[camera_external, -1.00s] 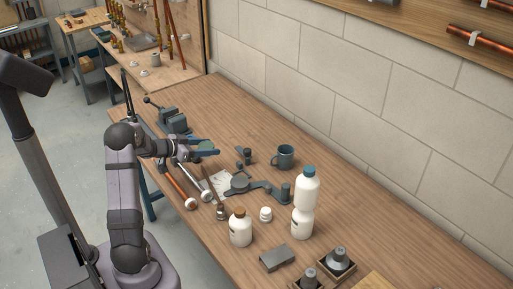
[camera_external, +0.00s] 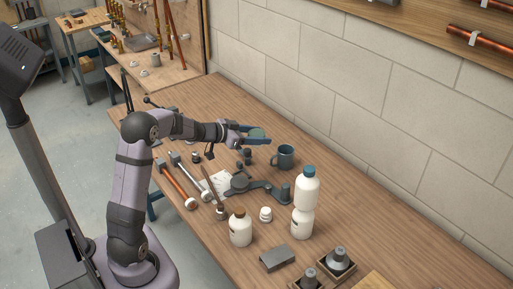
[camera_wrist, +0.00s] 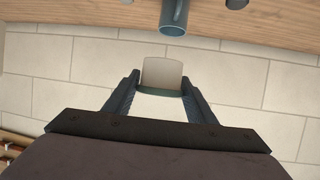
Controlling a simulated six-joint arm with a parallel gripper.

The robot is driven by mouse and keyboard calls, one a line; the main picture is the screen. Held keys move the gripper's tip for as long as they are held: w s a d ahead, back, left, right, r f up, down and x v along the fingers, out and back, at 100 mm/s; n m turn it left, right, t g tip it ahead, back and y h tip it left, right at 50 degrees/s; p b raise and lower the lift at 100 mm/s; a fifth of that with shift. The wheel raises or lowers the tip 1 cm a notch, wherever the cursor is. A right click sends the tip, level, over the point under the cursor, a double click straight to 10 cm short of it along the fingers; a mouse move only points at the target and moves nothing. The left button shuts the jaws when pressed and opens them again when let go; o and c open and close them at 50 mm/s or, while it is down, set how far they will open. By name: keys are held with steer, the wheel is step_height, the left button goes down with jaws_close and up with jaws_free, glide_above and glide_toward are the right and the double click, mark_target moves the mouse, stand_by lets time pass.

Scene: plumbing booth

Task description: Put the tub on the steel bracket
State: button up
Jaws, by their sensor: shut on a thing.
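My gripper (camera_external: 258,137) is shut on a small tub (camera_external: 258,132) with a green top and holds it in the air above the back of the workbench, left of the mug. In the wrist view the tub (camera_wrist: 162,74) shows as a pale body with a green rim between my two fingers (camera_wrist: 160,92). A dark grey metal piece (camera_external: 262,187), apparently the steel bracket, lies on the bench nearer the front. It has a round flat disc at its left end and an upright cylinder at its right end. The tub is apart from it.
A blue-grey mug (camera_external: 283,158) stands right of my gripper. Near the bracket are a tall white bottle with a blue cap (camera_external: 305,205), a brown-capped bottle (camera_external: 240,230) and a white cap (camera_external: 265,214). Hand tools (camera_external: 176,186) lie to the left; a grey block (camera_external: 277,258) is in front.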

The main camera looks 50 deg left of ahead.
steer(key=w+d+r+h+p, duration=0.1)
steer(key=w+d+r, duration=0.15)
steer(key=d, duration=0.35)
steer(key=w+d+r+p, duration=0.1)
steer(key=w+d+r, duration=0.15)
steer(key=d, duration=0.35)
steer(key=s+d+r+m+g+h+p, duration=0.1)
steer(key=s+d+r+m+h+p, duration=0.15)
steer(key=d, duration=1.15)
steer(key=s+d+r+m+h+p, duration=0.1)
steer(key=s+d+r+m, duration=0.15)
steer(key=d, duration=1.25)
steer(key=n+t+y+p, duration=0.1)
steer(key=n+y+p, duration=0.2)
steer(key=n+y, duration=0.6)
glide_above(278, 254)
step_height(278, 254, down, 15)
steer(key=shift+f+p, duration=0.4)
steer(key=shift+f, duration=2.8)
steer(key=shift+f+p, duration=0.35)
steer(key=shift+f, duration=1.5)
